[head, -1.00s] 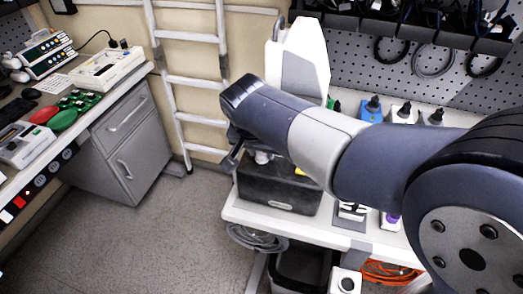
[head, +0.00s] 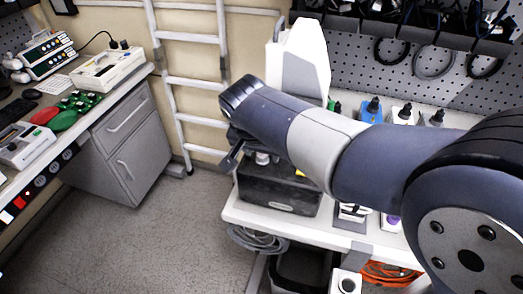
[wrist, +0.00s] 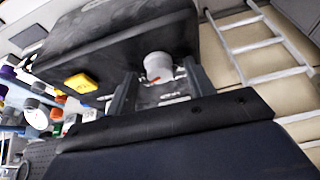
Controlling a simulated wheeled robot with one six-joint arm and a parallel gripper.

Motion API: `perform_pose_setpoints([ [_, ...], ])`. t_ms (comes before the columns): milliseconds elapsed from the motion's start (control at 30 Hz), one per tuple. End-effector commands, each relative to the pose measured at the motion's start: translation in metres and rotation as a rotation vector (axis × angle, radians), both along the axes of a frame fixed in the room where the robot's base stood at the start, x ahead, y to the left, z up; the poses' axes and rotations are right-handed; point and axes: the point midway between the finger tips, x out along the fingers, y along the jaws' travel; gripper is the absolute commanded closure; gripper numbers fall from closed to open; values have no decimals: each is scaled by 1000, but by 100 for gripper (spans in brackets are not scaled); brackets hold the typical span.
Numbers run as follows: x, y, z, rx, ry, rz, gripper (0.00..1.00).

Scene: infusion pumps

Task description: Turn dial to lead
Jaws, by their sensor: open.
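A pale round dial (wrist: 157,64) with a red mark sits on a black box (wrist: 110,40) in the wrist view. My gripper (wrist: 161,88) is open, with one finger on either side of the dial in the picture. I cannot tell whether the fingers touch it. No lettering around the dial is legible. In the head view the black box (head: 285,197) stands on the white bench, and my gripper (head: 235,152) is at its upper left, partly hidden by my arm. A yellow part (wrist: 81,82) is on the box, left of the dial.
A tall white and grey device (head: 305,60) stands behind my arm. Several bottles, including a blue one (head: 371,109), stand on the bench (head: 240,214). A ladder (head: 197,82) leans on the wall. The floor (head: 165,245) between the bench and the left counter is clear.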

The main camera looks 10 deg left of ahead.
Motion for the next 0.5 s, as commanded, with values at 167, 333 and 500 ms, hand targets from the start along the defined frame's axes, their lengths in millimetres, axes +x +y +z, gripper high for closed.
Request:
perform_pose_setpoints([
  [167, -5, 1, 13, 3, -3, 2, 49],
  [333, -17, 3, 44, 5, -4, 2, 49],
  [500, -30, 4, 75, 4, -3, 2, 49],
])
